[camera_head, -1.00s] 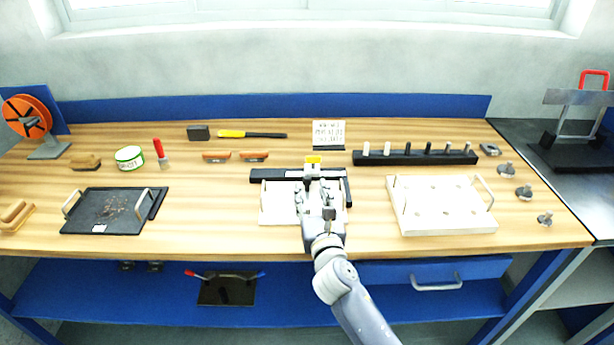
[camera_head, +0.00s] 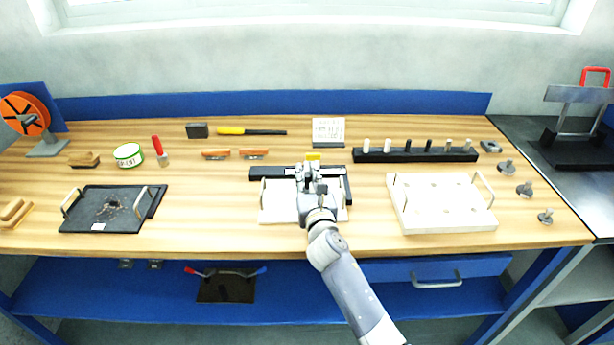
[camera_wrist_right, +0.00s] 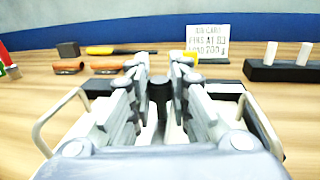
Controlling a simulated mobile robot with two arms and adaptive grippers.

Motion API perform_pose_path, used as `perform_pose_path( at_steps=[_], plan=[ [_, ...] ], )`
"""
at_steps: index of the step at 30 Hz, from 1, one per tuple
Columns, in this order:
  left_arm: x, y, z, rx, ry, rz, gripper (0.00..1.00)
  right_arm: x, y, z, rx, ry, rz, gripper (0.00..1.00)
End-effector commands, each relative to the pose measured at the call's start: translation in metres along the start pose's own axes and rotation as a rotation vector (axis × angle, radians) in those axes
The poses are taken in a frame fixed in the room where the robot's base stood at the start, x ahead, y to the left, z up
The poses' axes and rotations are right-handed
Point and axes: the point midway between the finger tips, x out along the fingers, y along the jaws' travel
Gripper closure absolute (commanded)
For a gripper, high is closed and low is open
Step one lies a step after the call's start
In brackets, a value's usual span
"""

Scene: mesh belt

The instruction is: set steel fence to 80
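A jig with a dark steel fence bar (camera_head: 270,173) and a white plate (camera_head: 277,205) sits at the middle of the bench. A yellow block (camera_head: 313,157) shows at the bar's back edge. My right gripper (camera_head: 311,171) is over the jig at the bar, pointing away from me. In the right wrist view its fingers (camera_wrist_right: 160,75) stand either side of a dark upright post (camera_wrist_right: 159,92). Whether they press on it is not clear. The scale or marking for 80 cannot be read. My left gripper is not in view.
A white sign card (camera_head: 328,131) stands behind the jig. A dark peg rack (camera_head: 415,156) and a white tray with handles (camera_head: 445,219) are to the right. A dark tray (camera_head: 92,215) lies left. Bare wood separates these from the jig.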

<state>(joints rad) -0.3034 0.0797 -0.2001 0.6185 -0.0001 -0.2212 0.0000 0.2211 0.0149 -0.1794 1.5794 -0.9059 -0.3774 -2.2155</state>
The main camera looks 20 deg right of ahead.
Motion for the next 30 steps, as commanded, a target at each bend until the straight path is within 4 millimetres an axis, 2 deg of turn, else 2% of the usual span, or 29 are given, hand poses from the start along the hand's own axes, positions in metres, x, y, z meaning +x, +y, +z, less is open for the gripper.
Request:
perform_pose_path(
  at_steps=[4,12,20,21,23,30],
  plan=[
    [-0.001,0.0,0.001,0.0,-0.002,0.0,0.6,0.0,-0.002,0.0,-0.002,0.0,0.0,1.0],
    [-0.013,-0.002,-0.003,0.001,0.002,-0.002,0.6,-0.004,-0.024,0.0,-0.003,0.003,-0.001,1.0],
    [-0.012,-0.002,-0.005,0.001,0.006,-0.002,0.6,-0.004,-0.023,-0.002,0.0,0.004,-0.001,1.0],
    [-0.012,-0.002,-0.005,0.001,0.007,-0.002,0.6,-0.004,-0.023,-0.003,0.0,0.004,-0.001,0.75],
    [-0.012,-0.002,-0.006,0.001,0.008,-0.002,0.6,-0.004,-0.023,-0.002,0.0,0.004,-0.001,0.61],
    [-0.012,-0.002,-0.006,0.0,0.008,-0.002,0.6,-0.004,-0.023,-0.001,0.0,0.001,0.0,0.61]
  ],
)
